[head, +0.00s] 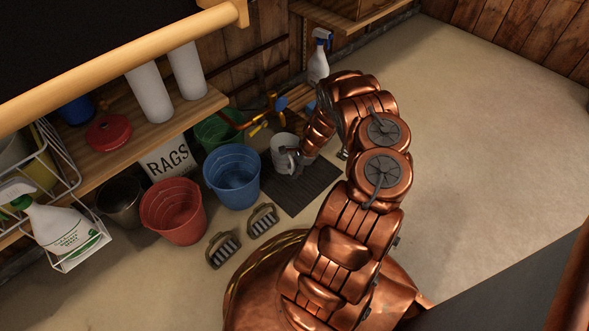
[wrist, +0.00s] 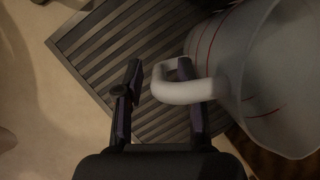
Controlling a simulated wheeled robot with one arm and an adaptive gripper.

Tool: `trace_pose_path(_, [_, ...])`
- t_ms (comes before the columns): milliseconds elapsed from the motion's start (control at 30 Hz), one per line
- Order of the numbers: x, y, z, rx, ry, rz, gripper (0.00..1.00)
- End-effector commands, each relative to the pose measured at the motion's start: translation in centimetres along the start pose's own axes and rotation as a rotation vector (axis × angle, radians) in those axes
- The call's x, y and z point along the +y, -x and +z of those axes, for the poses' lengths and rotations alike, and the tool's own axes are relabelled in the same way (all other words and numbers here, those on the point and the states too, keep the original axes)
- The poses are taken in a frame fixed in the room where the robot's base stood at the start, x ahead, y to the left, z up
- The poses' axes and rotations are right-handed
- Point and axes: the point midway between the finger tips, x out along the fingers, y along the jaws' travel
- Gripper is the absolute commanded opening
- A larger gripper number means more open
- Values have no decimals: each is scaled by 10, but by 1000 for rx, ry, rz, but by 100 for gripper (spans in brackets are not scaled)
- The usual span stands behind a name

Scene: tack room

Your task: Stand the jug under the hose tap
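The white jug (head: 280,149) stands on a dark slatted mat (head: 308,190) in the head view, partly hidden by my gripper (head: 296,163). In the wrist view the jug (wrist: 265,75) is at the right, with thin red lines on its side and its handle (wrist: 180,91) pointing left. My gripper (wrist: 160,68) is open there. The handle's outer bar lies between the fingers, and the right finger passes through the handle loop. I see a gap to the left finger. The hose tap (head: 280,104), brass with a blue part, is just behind the jug.
Blue (head: 233,177), red (head: 174,211) and green (head: 213,133) buckets stand left of the mat. A spray bottle (head: 318,62) stands behind. A wooden shelf (head: 187,117) runs along the left. The floor at right is clear.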

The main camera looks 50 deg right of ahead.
Motion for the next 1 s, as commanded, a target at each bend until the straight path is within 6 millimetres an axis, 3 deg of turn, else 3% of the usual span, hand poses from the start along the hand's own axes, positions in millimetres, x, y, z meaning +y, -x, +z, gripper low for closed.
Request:
trace_pose_path(333, [0,2,1,0,0,0,39])
trace_pose_path(467, [-1,12,1,1,0,-1,39])
trace_pose_path(1000, [-1,107,2,0,-1,-1,39])
